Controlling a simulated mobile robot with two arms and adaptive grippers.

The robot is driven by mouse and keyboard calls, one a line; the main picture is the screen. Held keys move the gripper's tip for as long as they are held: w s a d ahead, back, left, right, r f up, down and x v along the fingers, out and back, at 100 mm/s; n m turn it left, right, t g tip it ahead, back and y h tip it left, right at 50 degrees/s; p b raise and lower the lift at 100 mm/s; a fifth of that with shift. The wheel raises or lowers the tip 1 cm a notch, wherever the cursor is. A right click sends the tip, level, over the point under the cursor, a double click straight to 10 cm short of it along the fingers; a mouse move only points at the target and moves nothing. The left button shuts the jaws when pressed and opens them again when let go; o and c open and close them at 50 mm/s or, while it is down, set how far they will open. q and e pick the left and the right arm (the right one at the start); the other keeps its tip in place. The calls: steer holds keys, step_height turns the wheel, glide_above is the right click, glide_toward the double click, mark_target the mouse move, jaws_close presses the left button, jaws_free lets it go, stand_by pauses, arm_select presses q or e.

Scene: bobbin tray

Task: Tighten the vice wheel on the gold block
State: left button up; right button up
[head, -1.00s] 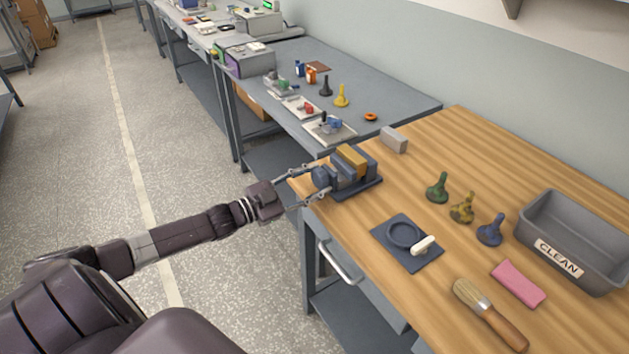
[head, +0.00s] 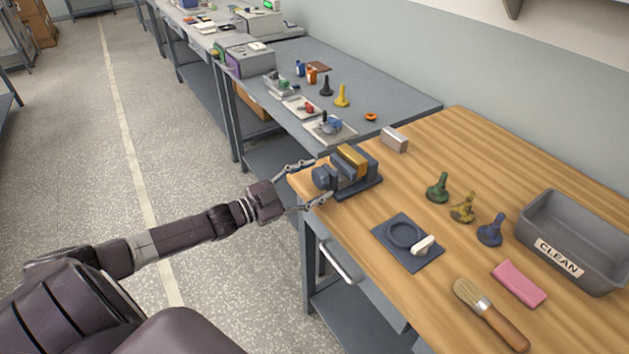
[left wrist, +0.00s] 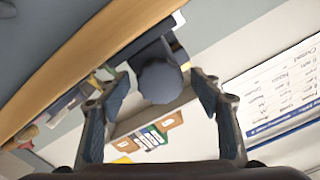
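The vice (head: 361,184) stands at the left corner of the wooden bench, with the gold block (head: 352,158) between its jaws. Its dark round wheel (head: 321,177) faces my left gripper (head: 308,181). The gripper is open, one finger to each side of the wheel. In the left wrist view the wheel (left wrist: 160,82) lies between and beyond the two spread fingers (left wrist: 158,100), with gaps on both sides. Whether the block is clamped firmly cannot be told. My right gripper is not in view.
On the wooden bench are a grey block (head: 394,139), several chess-like pieces such as the green one (head: 437,187), a dark pad with a ring (head: 407,258), a brush (head: 490,314), a pink cloth (head: 519,284) and a grey CLEAN bin (head: 607,276). A grey bench (head: 400,104) adjoins behind.

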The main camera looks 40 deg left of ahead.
arm_select(q)
steer(key=v, duration=1.2)
stand_by(0.4)
steer(key=shift+w+d+n+p, duration=0.8)
steer(key=shift+w+n, duration=0.1)
steer(key=shift+w, duration=0.95)
steer(key=shift+w+d+n+p, duration=0.65)
steer(key=shift+w+d+n, duration=0.2)
steer(key=shift+w, duration=1)
steer(key=shift+w+d+n+p, duration=0.8)
steer(key=shift+w+n, duration=0.15)
steer(key=shift+w, duration=0.95)
steer(key=shift+c, duration=0.6)
